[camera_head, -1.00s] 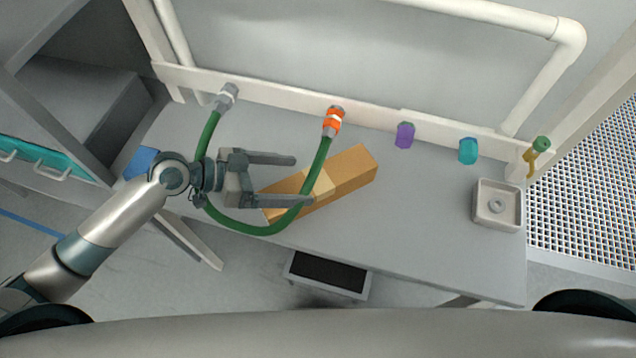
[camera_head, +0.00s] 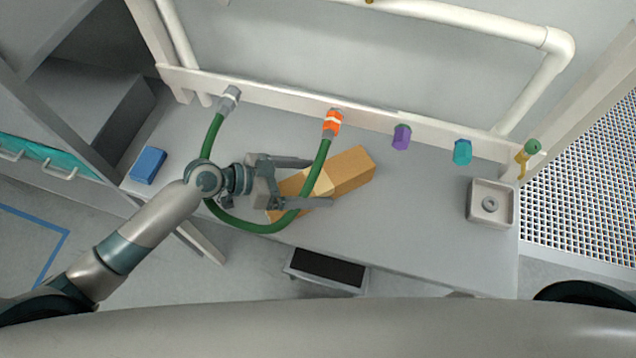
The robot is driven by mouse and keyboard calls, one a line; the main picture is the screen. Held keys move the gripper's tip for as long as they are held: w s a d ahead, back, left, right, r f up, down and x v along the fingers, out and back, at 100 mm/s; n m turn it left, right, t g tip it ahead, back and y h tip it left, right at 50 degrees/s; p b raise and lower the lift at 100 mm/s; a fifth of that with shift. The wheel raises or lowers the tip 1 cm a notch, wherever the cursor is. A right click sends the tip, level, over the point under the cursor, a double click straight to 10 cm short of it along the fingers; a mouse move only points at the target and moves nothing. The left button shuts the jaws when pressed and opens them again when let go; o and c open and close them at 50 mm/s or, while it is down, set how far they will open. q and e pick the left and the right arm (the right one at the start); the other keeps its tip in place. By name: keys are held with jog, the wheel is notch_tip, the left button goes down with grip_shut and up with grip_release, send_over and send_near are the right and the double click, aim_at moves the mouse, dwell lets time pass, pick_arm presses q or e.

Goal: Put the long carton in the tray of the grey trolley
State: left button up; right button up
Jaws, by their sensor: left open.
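The long carton (camera_head: 350,172) is a tan box lying slantwise on the grey bench. Its left part is partly hidden by my left gripper and by a green hose. My left gripper (camera_head: 320,183) is open, with its two fingers pointing right over the carton's left half. Whether the fingers touch the carton I cannot tell. A low grey frame with a dark top (camera_head: 328,268) shows below the bench's front edge; I cannot tell if it is the grey trolley. My right gripper is not in view.
The green hose (camera_head: 250,228) loops from a grey fitting (camera_head: 229,99) to an orange one (camera_head: 333,123), crossing by my gripper. Purple (camera_head: 401,138) and teal (camera_head: 462,152) fittings line the back rail. A blue block (camera_head: 148,165) and a square grey dish (camera_head: 490,204) are on the bench (camera_head: 420,220).

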pick_arm(q)
jog(key=c, duration=1.6)
jog(key=shift+r+b, duration=0.3)
jog(key=shift+r, duration=0.1)
grip_shut()
jog(key=shift+r, duration=0.4)
notch_tip(320, 180, up, 2)
jog(key=shift+r+b, duration=0.2)
jog(key=shift+b, duration=0.55)
jog(key=s+r+b, duration=0.2)
jog(key=s+r, duration=0.5)
jog(key=s, duration=0.4)
jog(key=shift+s+d, duration=0.35)
jog(key=shift+d, duration=0.05)
